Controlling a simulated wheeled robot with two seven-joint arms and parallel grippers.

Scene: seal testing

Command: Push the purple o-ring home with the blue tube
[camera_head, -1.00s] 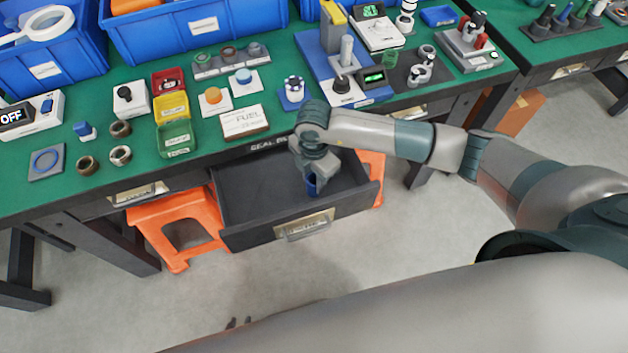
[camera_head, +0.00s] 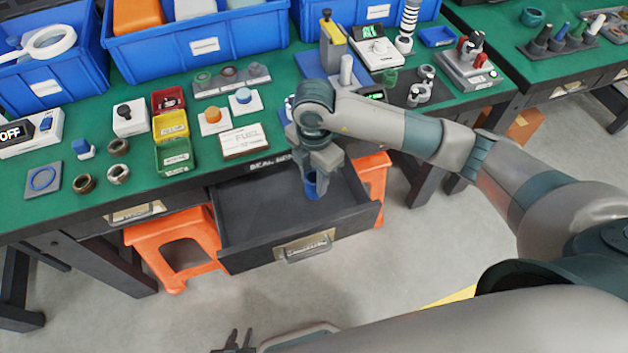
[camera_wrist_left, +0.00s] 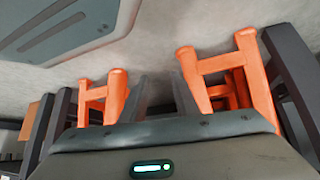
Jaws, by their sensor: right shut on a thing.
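A blue tube (camera_head: 311,188) hangs upright below my right gripper (camera_head: 313,172), which is shut on it. Gripper and tube are over the open drawer (camera_head: 245,228), in front of the table edge. I cannot make out a purple o-ring; the right arm hides part of the table behind it. A small blue base (camera_head: 289,104) shows just left of the right wrist, mostly covered. My left gripper (camera_head: 238,342) is low at the bottom edge, apart from the table. Its fingers are spread and empty, and they show dark in the left wrist view (camera_wrist_left: 160,95).
Orange stools (camera_head: 172,238) stand under the table beside the drawer. A grey plate with a blue ring (camera_head: 43,180), loose rings (camera_head: 118,173), coloured bins (camera_head: 174,155) and a FUEL box (camera_head: 243,141) occupy the green table (camera_head: 215,172). Blue crates (camera_head: 205,47) stand at the back.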

